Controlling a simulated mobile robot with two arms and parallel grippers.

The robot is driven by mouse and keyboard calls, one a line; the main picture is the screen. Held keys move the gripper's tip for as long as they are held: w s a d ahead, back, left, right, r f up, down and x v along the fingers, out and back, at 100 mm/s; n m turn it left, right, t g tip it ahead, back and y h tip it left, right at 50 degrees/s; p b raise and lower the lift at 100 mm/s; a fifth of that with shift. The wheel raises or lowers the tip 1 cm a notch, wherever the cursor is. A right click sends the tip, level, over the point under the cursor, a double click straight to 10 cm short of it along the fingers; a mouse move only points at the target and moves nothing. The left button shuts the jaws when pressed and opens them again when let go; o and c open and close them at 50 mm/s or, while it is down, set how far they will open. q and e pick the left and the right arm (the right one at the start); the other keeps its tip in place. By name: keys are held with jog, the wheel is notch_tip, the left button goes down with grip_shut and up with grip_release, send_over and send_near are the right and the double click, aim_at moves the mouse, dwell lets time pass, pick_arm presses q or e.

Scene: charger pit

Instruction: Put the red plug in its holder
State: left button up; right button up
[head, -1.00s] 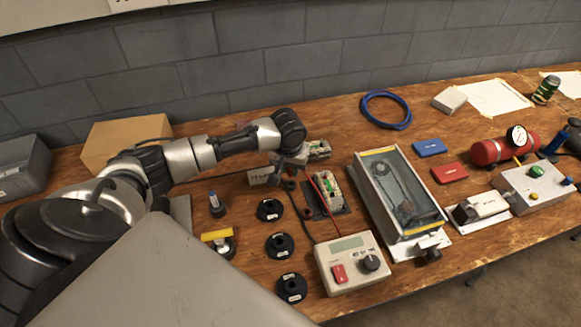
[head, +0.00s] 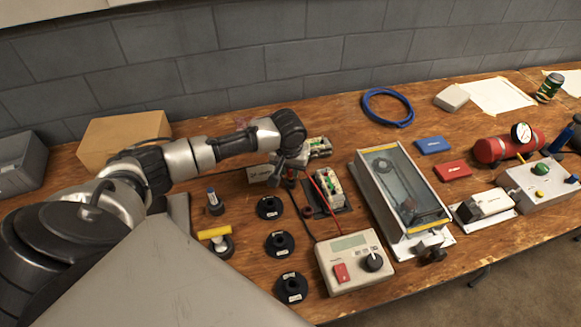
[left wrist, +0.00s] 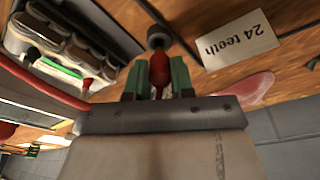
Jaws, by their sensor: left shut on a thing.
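My left gripper (head: 290,172) hangs over the bench, left of the open battery tray (head: 328,192). In the left wrist view its green-padded fingers (left wrist: 158,78) are shut on the red plug (left wrist: 158,66). A dark grey round piece (left wrist: 157,37) lies in line with the plug's far end; I cannot tell if they touch or if it is the holder. In the head view the plug is mostly hidden by the gripper. A red lead (head: 323,197) runs from there towards the meter (head: 355,263). A small dark red ring-shaped piece (head: 307,212) stands below the gripper. My right gripper is not in view.
Several black spools (head: 279,243) stand left of the meter. A glass-topped case (head: 402,190) stands to the right. The "24 teeth" card (left wrist: 237,45) lies close to the gripper.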

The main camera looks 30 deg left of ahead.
pick_arm(q)
jog(key=shift+f+b, duration=0.4)
jog(key=shift+f, duration=0.75)
jog(key=o, duration=1)
jog(key=r, duration=0.3)
jog(key=s+r, duration=0.1)
jog(key=r, duration=0.6)
jog(key=shift+s+d+r+p, duration=0.3)
jog(key=shift+r, duration=0.05)
jog(key=shift+f, duration=0.15)
